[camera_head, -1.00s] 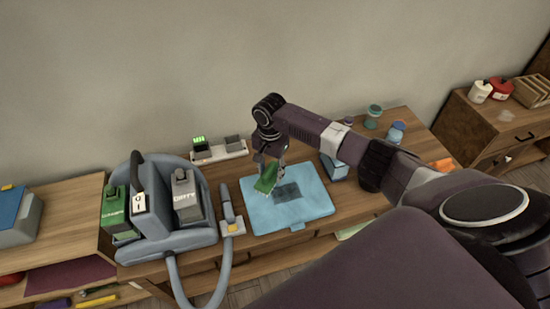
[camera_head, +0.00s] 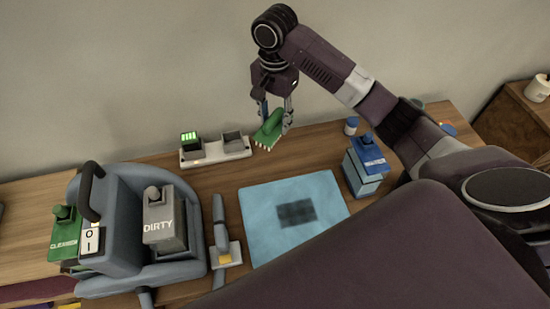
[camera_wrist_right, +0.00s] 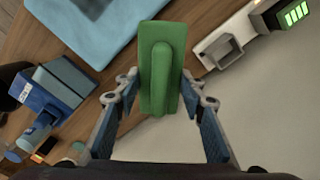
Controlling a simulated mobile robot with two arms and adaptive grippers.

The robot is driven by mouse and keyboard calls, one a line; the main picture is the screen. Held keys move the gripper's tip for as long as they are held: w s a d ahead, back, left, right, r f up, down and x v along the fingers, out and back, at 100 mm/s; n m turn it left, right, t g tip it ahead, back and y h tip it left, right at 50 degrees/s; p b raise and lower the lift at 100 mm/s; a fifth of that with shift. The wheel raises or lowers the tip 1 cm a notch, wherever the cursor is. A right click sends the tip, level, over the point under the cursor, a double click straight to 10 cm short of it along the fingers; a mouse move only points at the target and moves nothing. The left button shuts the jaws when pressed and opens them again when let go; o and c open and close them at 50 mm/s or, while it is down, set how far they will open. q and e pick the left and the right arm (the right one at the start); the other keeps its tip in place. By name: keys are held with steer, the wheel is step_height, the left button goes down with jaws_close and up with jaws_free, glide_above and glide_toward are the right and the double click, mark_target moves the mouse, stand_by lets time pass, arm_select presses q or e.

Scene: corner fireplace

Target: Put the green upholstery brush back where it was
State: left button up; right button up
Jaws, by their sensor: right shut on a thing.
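The green upholstery brush (camera_head: 268,131) with pale bristles hangs in my right gripper (camera_head: 275,120), above the back of the table. In the right wrist view the green brush (camera_wrist_right: 164,45) lies between the two fingers of my right gripper (camera_wrist_right: 159,80), which is shut on it. The white holder (camera_head: 214,153) stands just left of the brush, with a grey open-topped socket (camera_head: 233,143) and a black block with green lights (camera_head: 190,143). The brush is apart from the holder and the table. My left gripper is out of view.
A light blue mat (camera_head: 280,238) with a dark patch lies in front of the brush. A blue box-shaped container (camera_head: 364,165) stands to its right. The grey-blue cleaning machine (camera_head: 124,230) and a hose nozzle (camera_head: 221,245) take up the left.

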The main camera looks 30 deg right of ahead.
step_height(320, 180, down, 14)
steer(key=shift+r+p, duration=0.25)
steer(key=shift+p, duration=0.55)
step_height(320, 180, down, 3)
steer(key=shift+f, duration=0.2)
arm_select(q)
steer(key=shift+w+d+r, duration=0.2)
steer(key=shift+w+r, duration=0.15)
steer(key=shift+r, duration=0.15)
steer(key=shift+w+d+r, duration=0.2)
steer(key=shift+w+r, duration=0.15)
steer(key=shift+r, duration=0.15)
arm_select(e)
steer(key=shift+f, duration=0.2)
steer(key=shift+f, duration=0.15)
steer(key=o, duration=1)
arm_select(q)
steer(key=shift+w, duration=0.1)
